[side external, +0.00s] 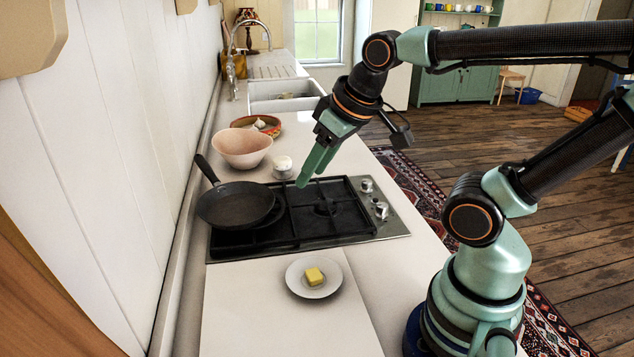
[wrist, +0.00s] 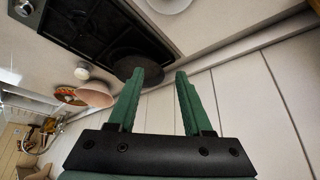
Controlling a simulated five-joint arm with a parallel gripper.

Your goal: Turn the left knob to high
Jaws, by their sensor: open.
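The gas hob (side external: 392,228) is set into the pale counter. Along its right edge in the side view are a far silver knob (side external: 366,185) and a near knob (side external: 381,210); their pointer settings are too small to read. In the wrist view a knob (wrist: 24,8) shows at the top left corner. My gripper (side external: 309,178) is above the far part of the hob, left of the knobs and apart from them. Its green fingers point down and left. In the wrist view my gripper (wrist: 160,75) is open with nothing between the fingers.
A black frying pan (side external: 237,204) sits on the hob's left side. A small white jar (side external: 283,164), a pink bowl (side external: 242,148) and a terracotta dish (side external: 270,127) stand beyond. A plate (side external: 300,286) with butter (side external: 314,276) lies in front.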

